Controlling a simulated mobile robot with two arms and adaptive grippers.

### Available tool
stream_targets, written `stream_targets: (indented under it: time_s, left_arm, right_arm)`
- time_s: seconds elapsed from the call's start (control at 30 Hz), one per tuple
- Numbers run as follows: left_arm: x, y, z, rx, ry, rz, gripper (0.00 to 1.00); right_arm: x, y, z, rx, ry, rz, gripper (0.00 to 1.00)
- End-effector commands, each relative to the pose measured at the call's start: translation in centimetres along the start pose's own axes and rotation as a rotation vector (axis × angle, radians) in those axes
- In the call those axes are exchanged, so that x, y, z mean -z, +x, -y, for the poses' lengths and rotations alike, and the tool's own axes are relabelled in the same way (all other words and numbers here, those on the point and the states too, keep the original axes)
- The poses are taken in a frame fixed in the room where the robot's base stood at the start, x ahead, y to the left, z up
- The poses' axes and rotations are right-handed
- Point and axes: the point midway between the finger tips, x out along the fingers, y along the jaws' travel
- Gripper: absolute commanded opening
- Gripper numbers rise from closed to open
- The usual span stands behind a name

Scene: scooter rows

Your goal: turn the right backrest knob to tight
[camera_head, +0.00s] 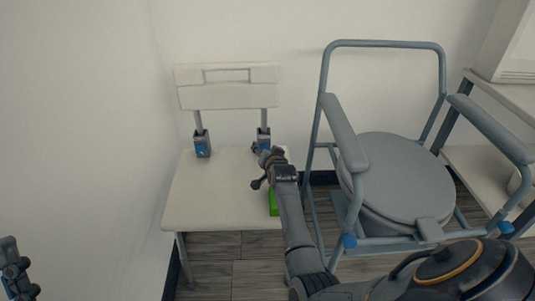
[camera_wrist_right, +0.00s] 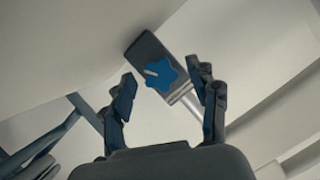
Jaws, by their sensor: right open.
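The right backrest knob (camera_wrist_right: 168,74) is a blue star-shaped knob with a white mark, on a dark bracket (camera_wrist_right: 146,50) around a metal post. In the wrist view it lies between the fingers of my right gripper (camera_wrist_right: 163,88), which is open, with gaps to both sides. In the head view my right gripper (camera_head: 268,160) is just in front of the right bracket (camera_head: 263,135) and mostly hides the knob. The left backrest knob (camera_head: 201,150) is blue too. The backrest (camera_head: 227,96) stands upright on two posts above the white seat (camera_head: 215,205). My left gripper (camera_head: 16,272) is partly in view at lower left.
A green patch (camera_head: 273,204) shows at the seat's right edge, beside my arm. A grey-blue commode chair (camera_head: 400,178) stands close to the right of my arm. A white shelf (camera_head: 505,97) is at far right. The wall is close behind the seat.

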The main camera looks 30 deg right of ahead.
Motion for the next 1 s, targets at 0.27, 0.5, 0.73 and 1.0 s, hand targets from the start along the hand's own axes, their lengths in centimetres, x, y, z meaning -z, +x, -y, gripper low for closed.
stream_targets:
  time_s: [0.27,0.5,0.73,1.0]
  left_arm:
    - [0.0,0.0,0.0,0.0,0.0,-0.001,0.4]
    - [0.0,0.0,0.0,0.0,0.0,-0.001,0.4]
    - [0.0,0.0,0.0,0.0,0.0,-0.001,0.4]
    - [0.0,0.0,0.0,0.0,0.0,-0.001,0.4]
  right_arm:
    - [-0.1,-3.3,0.0,0.0,0.0,0.0,0.6]
    - [-0.1,-7.8,0.0,0.0,0.0,0.0,0.6]
    - [-0.1,-10.9,0.0,0.0,0.0,0.0,0.6]
    - [-0.1,-11.9,0.0,0.0,0.001,0.001,0.6]
